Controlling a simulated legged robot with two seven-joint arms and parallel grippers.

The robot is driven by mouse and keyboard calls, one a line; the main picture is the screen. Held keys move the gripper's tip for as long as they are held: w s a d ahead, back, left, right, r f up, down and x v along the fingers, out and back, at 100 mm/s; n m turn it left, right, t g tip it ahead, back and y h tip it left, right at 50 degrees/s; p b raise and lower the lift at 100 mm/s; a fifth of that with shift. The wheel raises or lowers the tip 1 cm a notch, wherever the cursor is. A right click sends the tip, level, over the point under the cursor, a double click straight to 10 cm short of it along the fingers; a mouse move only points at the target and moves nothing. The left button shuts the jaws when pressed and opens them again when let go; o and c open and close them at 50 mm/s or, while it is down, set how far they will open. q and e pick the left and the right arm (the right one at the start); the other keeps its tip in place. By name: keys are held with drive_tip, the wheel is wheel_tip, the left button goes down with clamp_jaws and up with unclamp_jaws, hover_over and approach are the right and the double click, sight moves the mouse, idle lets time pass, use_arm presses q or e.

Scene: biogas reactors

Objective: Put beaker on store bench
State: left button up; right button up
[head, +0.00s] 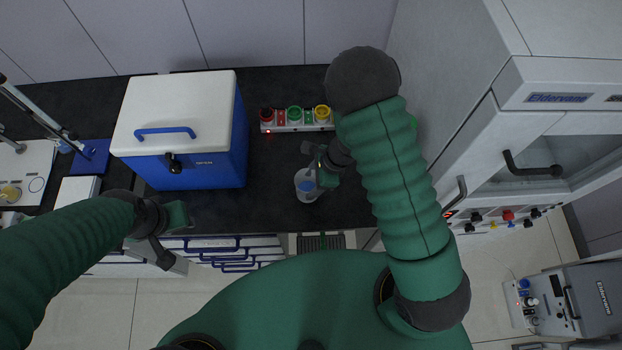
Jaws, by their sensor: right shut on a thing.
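A small clear beaker (306,186) with blue on it is at the front part of the dark bench top (270,165). My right gripper (316,172) is shut on the beaker from its upper right side and partly hides it. I cannot tell whether the beaker's base touches the bench. My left gripper (177,238) is empty, with its fingers apart, near the bench's front edge at the left, in front of the blue cool box.
A blue cool box (215,135) with a white lid stands left of the beaker. A strip with red, green and yellow round tops (294,128) lies behind it. A white fume cabinet (530,125) stands at right. Drawers (225,245) are below the bench.

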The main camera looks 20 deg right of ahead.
sight(313, 184)
drive_tip(key=shift+w+d+f, duration=0.1)
drive_tip(key=shift+w+d, duration=0.1)
drive_tip(key=shift+w, duration=0.1)
wheel_tip(313, 184, down, 3)
drive_tip(key=shift+d+r+p, duration=0.1)
drive_tip(key=shift+d+p, duration=0.05)
drive_tip(key=shift+p, duration=0.35)
drive_tip(key=shift+w+f, duration=0.25)
drive_tip(key=shift+f, duration=0.25)
drive_tip(key=o, duration=1.4)
drive_tip(key=shift+s+a, duration=0.15)
drive_tip(key=shift+a, duration=0.05)
drive_tip(key=shift+o, duration=0.2)
drive_tip(key=shift+d, duration=0.1)
